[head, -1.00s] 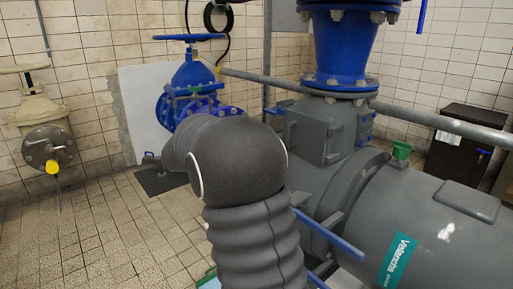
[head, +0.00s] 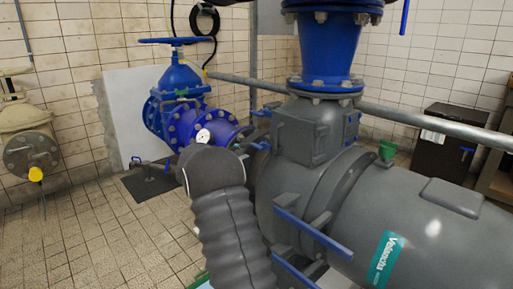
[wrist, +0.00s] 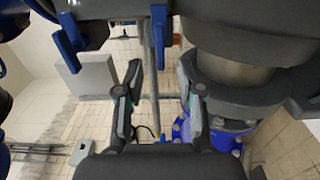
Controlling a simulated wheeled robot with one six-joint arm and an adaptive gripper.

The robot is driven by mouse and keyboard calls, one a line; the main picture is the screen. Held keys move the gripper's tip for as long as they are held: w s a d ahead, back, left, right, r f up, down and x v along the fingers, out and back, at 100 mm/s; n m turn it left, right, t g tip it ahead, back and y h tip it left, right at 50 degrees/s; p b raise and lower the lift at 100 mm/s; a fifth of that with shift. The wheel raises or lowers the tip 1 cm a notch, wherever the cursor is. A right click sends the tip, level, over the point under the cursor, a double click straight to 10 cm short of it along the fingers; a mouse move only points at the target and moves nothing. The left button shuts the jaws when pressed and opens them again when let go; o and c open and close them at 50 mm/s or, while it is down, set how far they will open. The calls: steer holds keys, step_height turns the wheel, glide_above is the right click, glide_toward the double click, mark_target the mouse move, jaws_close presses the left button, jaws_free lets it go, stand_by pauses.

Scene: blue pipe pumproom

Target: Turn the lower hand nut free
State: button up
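On the left side of the grey pump's box-shaped cover (head: 312,130), two small blue fittings stick out in the head view: an upper one (head: 264,112) and a lower one (head: 258,147), which looks like the lower hand nut. In the wrist view my gripper (wrist: 158,98) is open, its two dark fingers apart with nothing held between them. One blue fitting (wrist: 159,38) shows ahead between the fingers near the top, and another blue fitting (wrist: 67,34) is to the left. I cannot tell which is the lower nut. My gripper is hidden in the head view behind my arm.
The blue valve with handwheel (head: 182,100) stands at the back left. Two blue bars (head: 314,232) stick out at the pump's front. A grey pipe (head: 430,122) runs behind. Tiled floor (head: 90,235) at left is free.

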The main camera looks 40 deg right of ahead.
mark_target(255, 147)
steer(key=d, duration=0.7)
steer(key=shift+w, duration=0.3)
jaws_close()
